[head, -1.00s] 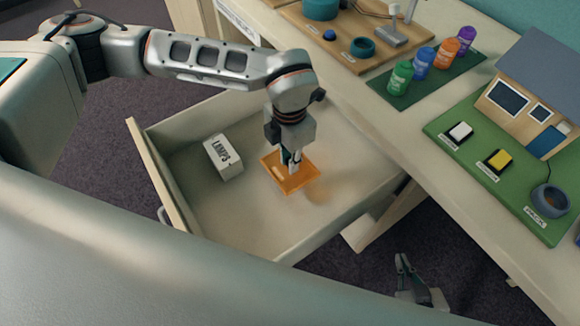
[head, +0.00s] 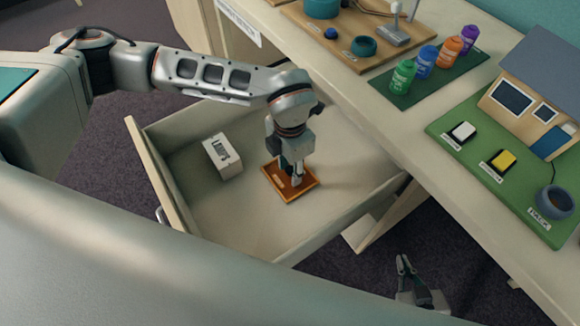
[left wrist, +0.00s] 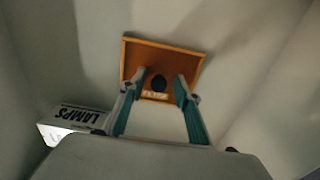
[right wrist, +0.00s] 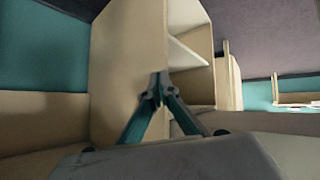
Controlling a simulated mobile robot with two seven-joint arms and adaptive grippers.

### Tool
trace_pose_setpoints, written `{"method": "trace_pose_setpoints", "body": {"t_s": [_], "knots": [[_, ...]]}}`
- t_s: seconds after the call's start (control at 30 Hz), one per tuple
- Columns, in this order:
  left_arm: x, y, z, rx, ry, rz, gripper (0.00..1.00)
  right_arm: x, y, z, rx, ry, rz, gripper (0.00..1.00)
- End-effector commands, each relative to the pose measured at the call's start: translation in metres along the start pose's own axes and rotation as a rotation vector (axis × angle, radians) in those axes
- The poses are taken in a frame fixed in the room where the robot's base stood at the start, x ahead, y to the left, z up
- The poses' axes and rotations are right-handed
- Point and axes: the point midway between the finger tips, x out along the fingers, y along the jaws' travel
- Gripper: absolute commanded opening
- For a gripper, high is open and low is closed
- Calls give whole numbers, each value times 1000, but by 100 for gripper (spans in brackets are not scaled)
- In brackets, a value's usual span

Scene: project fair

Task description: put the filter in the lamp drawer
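The filter, a flat orange-brown square plate (head: 305,188) with a dark knob, lies on the floor of the open drawer (head: 235,212). It also shows in the left wrist view (left wrist: 185,62), its label facing my wrist. My left gripper (head: 293,182) reaches down into the drawer at the filter. In the left wrist view its fingers (left wrist: 160,84) stand apart on either side of the knob, with gaps between. A white box marked LAMPS (head: 222,156) lies left of the filter in the drawer. My right gripper (right wrist: 158,82) is shut and empty, low beside the desk.
The desk (head: 410,135) to the right holds a green board with a model house (head: 530,90), coloured bottles (head: 425,62) on a dark green mat, and a wooden board (head: 345,45). The drawer walls surround my left gripper.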

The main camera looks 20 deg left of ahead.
Motion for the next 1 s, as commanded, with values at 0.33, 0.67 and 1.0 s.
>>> {"method": "trace_pose_setpoints", "body": {"t_s": [0.33, 0.67, 1.0], "knots": [[-39, 1, 1, 0, -6, 4, 32, -3, 2, -9, 3, 10, 2, 0], [-102, 1, 1, 0, -3, 3, 32, -7, -1, -13, 13, 11, -6, 0], [-123, 0, 0, 0, 1, 0, 32, -9, -5, -4, 17, -6, -12, 0]]}}
